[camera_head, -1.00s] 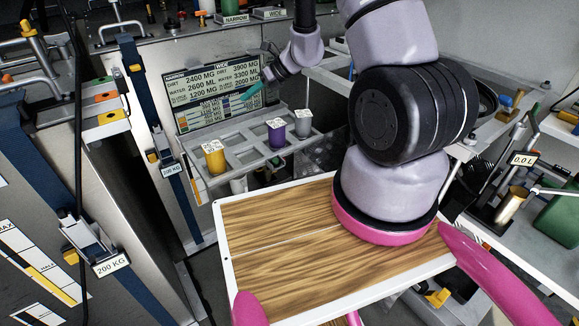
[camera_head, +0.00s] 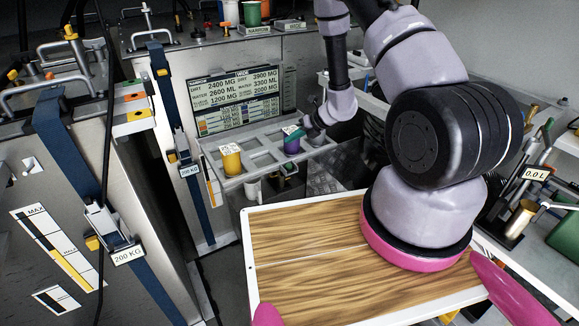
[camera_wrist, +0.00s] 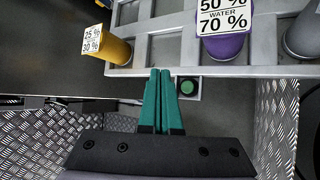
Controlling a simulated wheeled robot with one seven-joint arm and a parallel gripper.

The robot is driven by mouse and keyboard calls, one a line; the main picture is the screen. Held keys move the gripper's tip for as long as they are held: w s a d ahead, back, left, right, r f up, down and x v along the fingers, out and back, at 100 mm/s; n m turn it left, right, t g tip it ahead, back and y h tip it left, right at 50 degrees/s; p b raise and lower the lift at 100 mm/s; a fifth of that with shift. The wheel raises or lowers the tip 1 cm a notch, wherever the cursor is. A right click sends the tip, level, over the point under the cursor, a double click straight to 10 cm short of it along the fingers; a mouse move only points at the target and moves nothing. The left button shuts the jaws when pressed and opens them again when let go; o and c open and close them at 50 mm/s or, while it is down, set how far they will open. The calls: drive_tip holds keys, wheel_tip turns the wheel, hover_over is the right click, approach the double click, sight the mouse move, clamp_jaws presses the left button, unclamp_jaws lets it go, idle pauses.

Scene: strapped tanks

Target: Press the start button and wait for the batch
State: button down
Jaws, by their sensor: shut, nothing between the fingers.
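A round green button (camera_wrist: 187,87) sits on a small grey plate just under the rack's edge in the wrist view. I take it for the start button; no lettering shows on it. My gripper (camera_wrist: 160,73) has teal fingers, shut and empty. Its tips lie just left of the button in the wrist view; I cannot tell whether they touch anything. In the head view my gripper (camera_head: 294,136) is in front of the purple cup, and I cannot make out the button there. The display board (camera_head: 235,98) lists DIRT, WATER and other amounts.
The grey rack (camera_head: 262,158) holds a yellow cup (camera_head: 231,160) and a purple cup (camera_head: 291,146); a grey cup (camera_wrist: 303,38) shows in the wrist view. A wood-topped tray (camera_head: 300,250) is in front. Strapped tanks (camera_head: 60,180) stand at left.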

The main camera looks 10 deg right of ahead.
sight(292, 166)
drive_tip(key=shift+f, duration=4.3)
drive_tip(key=shift+f, duration=0.15)
drive_tip(key=shift+f, duration=0.3)
drive_tip(key=shift+f, duration=0.45)
drive_tip(key=shift+r, duration=0.9)
drive_tip(key=shift+r, duration=2.55)
